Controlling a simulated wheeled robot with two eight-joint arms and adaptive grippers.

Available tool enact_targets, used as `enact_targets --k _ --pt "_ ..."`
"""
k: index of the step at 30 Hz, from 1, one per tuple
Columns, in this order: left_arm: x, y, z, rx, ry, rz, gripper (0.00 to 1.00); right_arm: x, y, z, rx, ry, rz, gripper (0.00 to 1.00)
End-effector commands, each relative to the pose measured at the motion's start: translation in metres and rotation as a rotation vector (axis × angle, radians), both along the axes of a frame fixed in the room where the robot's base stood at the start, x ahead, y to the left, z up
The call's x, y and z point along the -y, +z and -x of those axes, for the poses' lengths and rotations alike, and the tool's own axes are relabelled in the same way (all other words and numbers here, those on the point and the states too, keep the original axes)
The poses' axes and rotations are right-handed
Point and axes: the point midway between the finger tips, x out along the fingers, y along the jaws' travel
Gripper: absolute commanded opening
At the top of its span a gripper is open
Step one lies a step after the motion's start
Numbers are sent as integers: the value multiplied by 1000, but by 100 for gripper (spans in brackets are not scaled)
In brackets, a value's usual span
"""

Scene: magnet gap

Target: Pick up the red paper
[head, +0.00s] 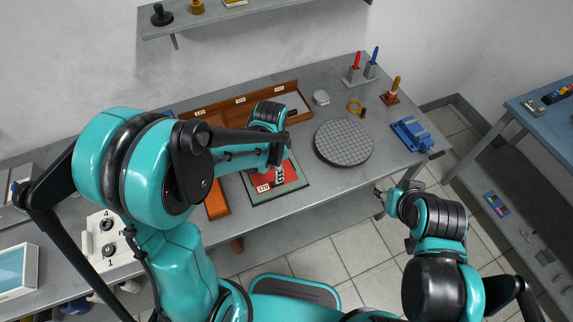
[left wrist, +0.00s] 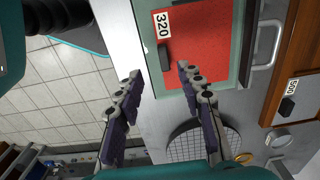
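The red paper (head: 291,183) lies on a dark green-edged board on the table, partly hidden by my left arm in the head view. In the left wrist view the red paper (left wrist: 212,38) fills the upper middle, with a white "320" label (left wrist: 163,25) and a small black block (left wrist: 165,57) at its left edge. My left gripper (head: 279,174) is above the paper. In the left wrist view its two fingers (left wrist: 159,72) are apart with nothing between them. My right gripper (head: 379,194) is off the table's front edge, away from the paper; its fingers are too small to read.
A round gridded plate (head: 344,143) lies right of the board. A brown wooden tray (head: 236,103) runs along the back. A blue vise (head: 412,135) sits at the right end. A wall shelf (head: 213,20) hangs behind.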

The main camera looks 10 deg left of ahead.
Motion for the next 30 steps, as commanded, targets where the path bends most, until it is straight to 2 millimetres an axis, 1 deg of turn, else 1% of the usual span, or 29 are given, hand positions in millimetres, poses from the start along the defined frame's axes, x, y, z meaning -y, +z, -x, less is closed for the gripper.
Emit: enact_targets --k 1,5,13,18,21,24,29,30 --pt "1 -2 -1 -9 -13 -1 38 0 2 0 0 0 0 40" --pt "2 -11 -1 -20 -31 -2 38 0 1 0 0 0 0 40" --pt "1 -44 -4 -19 -29 -3 38 0 -10 0 0 0 0 40" --pt "0 -71 -9 -18 -29 -2 38 0 -18 0 0 0 0 40" --pt "0 -81 -9 -18 -29 -2 38 0 -20 0 0 0 0 40" --pt "0 -84 -9 -18 -29 -2 38 0 -20 0 0 0 0 40" --pt "0 -83 -9 -18 -29 -2 38 0 -20 0 0 0 0 40" --pt "0 -83 -9 -18 -29 -2 33 0 -20 0 0 0 0 40"
